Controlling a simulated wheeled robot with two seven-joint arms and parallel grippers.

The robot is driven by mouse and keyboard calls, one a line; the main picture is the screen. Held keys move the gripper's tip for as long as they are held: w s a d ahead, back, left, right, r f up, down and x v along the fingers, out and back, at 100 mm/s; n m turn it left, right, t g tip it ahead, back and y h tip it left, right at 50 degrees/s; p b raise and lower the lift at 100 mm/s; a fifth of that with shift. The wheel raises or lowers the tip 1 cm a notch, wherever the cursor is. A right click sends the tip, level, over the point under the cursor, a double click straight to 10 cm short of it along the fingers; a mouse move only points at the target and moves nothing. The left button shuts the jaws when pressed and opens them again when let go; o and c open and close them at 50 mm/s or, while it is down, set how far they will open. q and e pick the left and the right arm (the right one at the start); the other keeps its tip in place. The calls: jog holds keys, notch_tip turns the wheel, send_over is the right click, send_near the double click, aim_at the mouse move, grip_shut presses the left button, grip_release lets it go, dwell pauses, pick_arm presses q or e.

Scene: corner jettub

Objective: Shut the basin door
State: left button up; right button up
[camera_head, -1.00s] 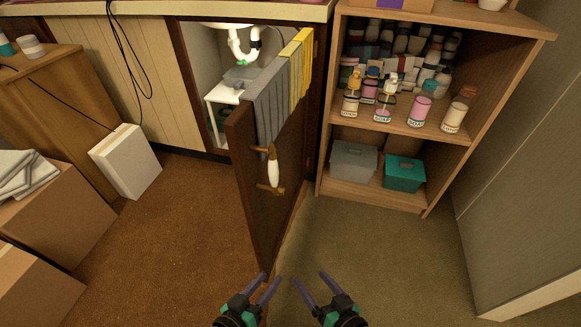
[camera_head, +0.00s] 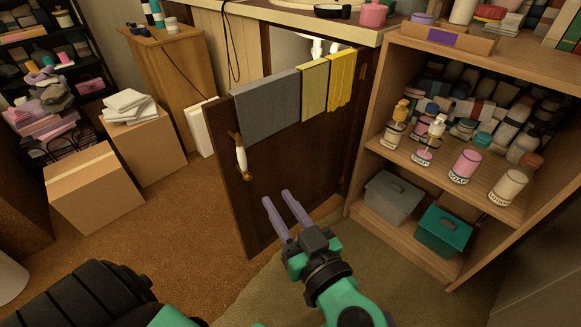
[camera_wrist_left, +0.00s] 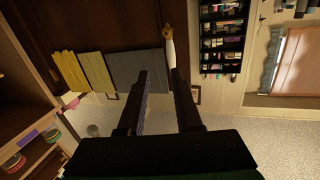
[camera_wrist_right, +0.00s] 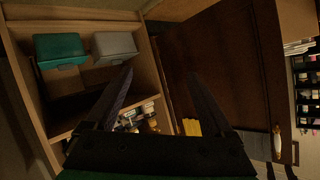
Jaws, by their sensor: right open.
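The basin door (camera_head: 290,165) is a dark brown cabinet door standing open in the head view. Grey and yellow towels hang over its top edge. Its white handle with brass ends (camera_head: 241,158) is near its left edge. In the left wrist view the handle (camera_wrist_left: 168,45) shows beyond the fingertips.
A wooden shelf (camera_head: 430,165) with bottles and two lidded boxes stands just right of the door. Cardboard boxes (camera_head: 95,190) and a wooden cabinet (camera_head: 165,65) stand at left. Brown floor (camera_head: 190,220) is clear left of the door.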

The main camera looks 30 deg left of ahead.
pick_arm(q)
jog(key=s+r+n, duration=0.1)
send_near(244, 160)
jog(key=shift+g+y, duration=0.3)
jog(key=shift+y, duration=0.1)
jog(key=x, duration=0.5)
jog(key=b+x, duration=0.1)
jog(key=x, duration=0.4)
jog(key=shift+w+a+f+b, duration=0.2)
jog(key=shift+w+a+b, duration=0.05)
jog(key=shift+w+b, duration=0.1)
grip_shut()
pick_arm(e)
jog(key=shift+s+a+f, duration=0.1)
jog(key=shift+a+f, duration=0.2)
jog(key=shift+f, duration=0.55)
